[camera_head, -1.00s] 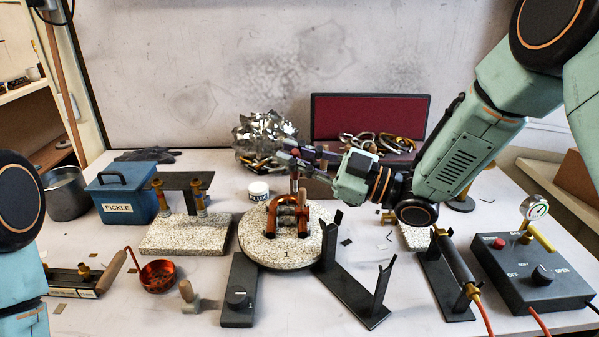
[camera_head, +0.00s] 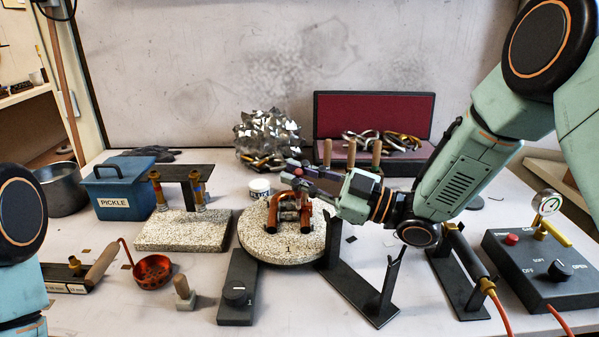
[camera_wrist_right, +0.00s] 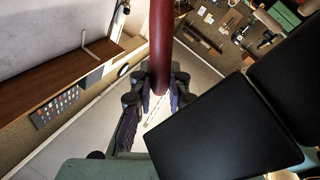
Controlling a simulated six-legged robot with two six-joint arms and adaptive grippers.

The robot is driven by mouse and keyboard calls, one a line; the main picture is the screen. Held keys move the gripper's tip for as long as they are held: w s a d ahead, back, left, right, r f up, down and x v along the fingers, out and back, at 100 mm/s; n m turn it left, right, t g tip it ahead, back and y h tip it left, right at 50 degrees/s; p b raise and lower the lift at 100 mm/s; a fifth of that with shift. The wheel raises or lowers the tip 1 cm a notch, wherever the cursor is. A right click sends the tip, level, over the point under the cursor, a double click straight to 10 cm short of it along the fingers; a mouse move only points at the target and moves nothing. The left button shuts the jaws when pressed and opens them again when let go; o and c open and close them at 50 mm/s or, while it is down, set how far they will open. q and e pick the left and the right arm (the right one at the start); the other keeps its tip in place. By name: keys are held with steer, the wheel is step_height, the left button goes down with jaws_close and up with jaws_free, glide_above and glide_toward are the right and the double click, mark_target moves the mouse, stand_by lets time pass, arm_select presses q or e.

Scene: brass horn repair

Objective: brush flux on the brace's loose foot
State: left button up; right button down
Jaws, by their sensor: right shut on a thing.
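A copper U-shaped tube (camera_head: 277,226) rests on the round speckled turntable (camera_head: 262,251), marked 1. A small greyish brace (camera_head: 289,214) appears between its two legs; I cannot make out which foot is loose. My right gripper (camera_head: 297,177) is above and just behind the tube. It is shut on a dark red handle, which shows clearly between the fingers in the right wrist view (camera_wrist_right: 161,40). I take it as the brush; its bristle end and any contact with the brace cannot be made out. The white flux jar (camera_head: 259,189) stands behind the turntable. My left gripper is out of view.
A black stand (camera_head: 362,296) is right of the turntable, with a torch (camera_head: 470,262) and control box (camera_head: 548,288) beyond. A speckled block (camera_head: 180,235) and blue pickle box (camera_head: 117,200) are left.

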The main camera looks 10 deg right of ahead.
steer(key=shift+d+f, duration=0.15)
steer(key=shift+d, duration=0.05)
steer(key=shift+a+f, duration=0.15)
steer(key=shift+f, duration=0.1)
steer(key=shift+f+b, duration=0.15)
steer(key=shift+b, duration=0.15)
steer(key=shift+s, duration=0.1)
stand_by(0.8)
